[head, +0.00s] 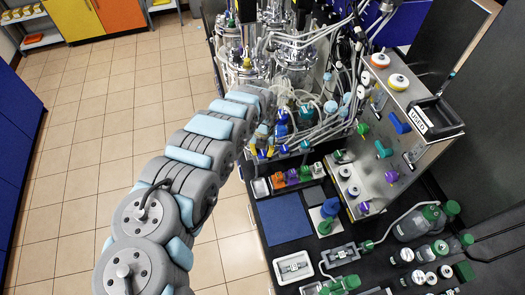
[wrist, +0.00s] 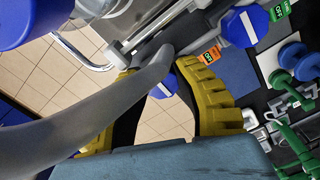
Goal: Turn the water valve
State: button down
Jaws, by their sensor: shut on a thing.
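My gripper (wrist: 174,66) shows yellow ridged fingers in the wrist view. In the head view, my arm ends above the row of coloured valves (head: 264,153) and hides the gripper.
Glass vessels with dense tubing (head: 297,55) stand just behind the valves. A steel panel with coloured knobs (head: 412,105) is at the right. A blue mat (head: 284,217), small trays and bottles (head: 415,222) cover the bench. The tiled floor at left is clear.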

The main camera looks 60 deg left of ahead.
aim_at(263, 152)
jog(key=c, duration=0.7)
grip_release()
jog(key=shift+c, duration=0.2)
jog(key=shift+r, duration=0.1)
notch_tip(263, 152, up, 12)
dwell(0.6)
